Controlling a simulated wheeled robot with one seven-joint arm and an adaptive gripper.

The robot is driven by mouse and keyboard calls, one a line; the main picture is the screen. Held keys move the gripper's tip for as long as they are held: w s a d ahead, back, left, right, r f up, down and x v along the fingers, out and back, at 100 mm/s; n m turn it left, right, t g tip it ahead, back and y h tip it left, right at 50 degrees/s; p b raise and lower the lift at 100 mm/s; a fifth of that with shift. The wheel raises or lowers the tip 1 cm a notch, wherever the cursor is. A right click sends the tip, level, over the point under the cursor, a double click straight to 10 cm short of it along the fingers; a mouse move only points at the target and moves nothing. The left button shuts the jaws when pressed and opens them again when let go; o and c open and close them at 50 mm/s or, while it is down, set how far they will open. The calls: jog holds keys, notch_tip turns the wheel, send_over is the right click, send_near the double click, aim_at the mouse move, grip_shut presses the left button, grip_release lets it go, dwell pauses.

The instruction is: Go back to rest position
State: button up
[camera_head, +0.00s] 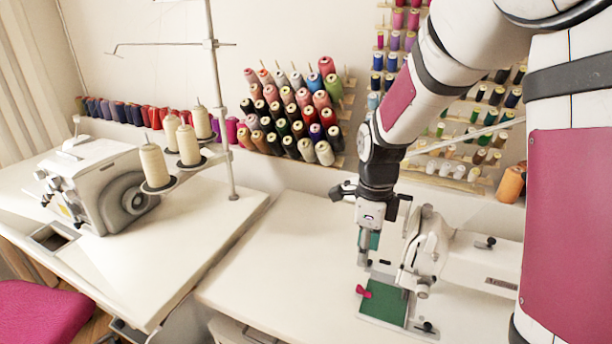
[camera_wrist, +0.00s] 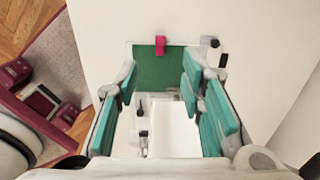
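My gripper (camera_head: 367,248) hangs pointing down over the right table, beside the head of a white sewing machine (camera_head: 462,257). In the wrist view its two teal-padded fingers (camera_wrist: 160,95) stand wide apart with nothing between the pads. A green cloth piece (camera_head: 385,304) lies flat at the sewing machine's front, with a small pink-red clip or bow (camera_head: 363,291) at its edge. In the wrist view the green cloth (camera_wrist: 160,70) and the pink-red piece (camera_wrist: 160,45) lie below and beyond the fingertips, apart from them.
A serger (camera_head: 100,190) with cream thread cones (camera_head: 155,165) and a metal pole (camera_head: 220,110) stands on the left table. A rack of colored spools (camera_head: 295,115) is on the wall behind. A magenta chair (camera_head: 40,312) is at lower left. The right table's left part (camera_head: 290,250) is clear.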

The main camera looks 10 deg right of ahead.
jog(key=s+a+r+n+t+p, duration=0.1)
jog(key=s+r+n+p, duration=0.1)
jog(key=s+r+n, duration=0.5)
jog(key=s+r+n+t+p, duration=0.15)
jog(key=s+r+n, duration=0.25)
jog(key=r, duration=0.5)
jog(key=s+r+n+t+p, duration=0.1)
jog(key=s+r+n+p, duration=0.1)
jog(key=s+r+n, duration=0.2)
jog(key=s+a+r+n+p, duration=0.1)
jog(key=s+r+n+p, duration=0.1)
jog(key=s+n, duration=0.7)
jog(key=shift+s+r+n+t, duration=0.3)
jog(key=shift+s+r+t, duration=0.05)
jog(key=shift+s+r, duration=0.5)
